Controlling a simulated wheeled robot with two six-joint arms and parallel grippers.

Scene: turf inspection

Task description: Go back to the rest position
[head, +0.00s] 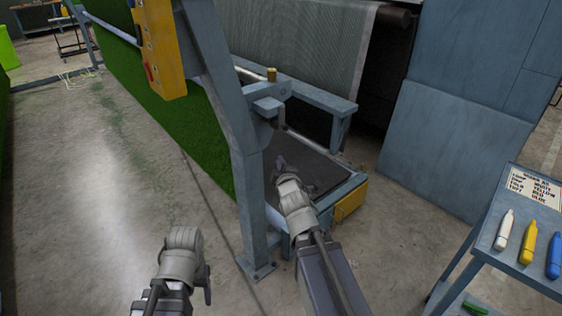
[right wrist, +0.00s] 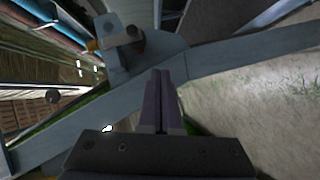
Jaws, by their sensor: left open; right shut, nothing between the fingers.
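My left gripper (head: 207,288) is low in the head view, over bare concrete left of the machine's post, with its fingers barely showing; it is open. My right gripper (head: 281,163) reaches forward beside the blue-grey machine post (head: 252,190), over the dark platform (head: 318,168) of the machine. In the right wrist view the two fingers of this gripper (right wrist: 161,75) lie together, shut with nothing between them. A blue-grey frame beam (right wrist: 240,50) passes close beyond the fingertips; I cannot tell if they touch it.
Green turf (head: 190,125) hangs behind the post. A yellow control box (head: 160,45) is fixed to the post. At right stands a blue-grey cart (head: 480,250) with white, yellow and blue marker bottles. Open concrete floor (head: 90,220) lies to the left.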

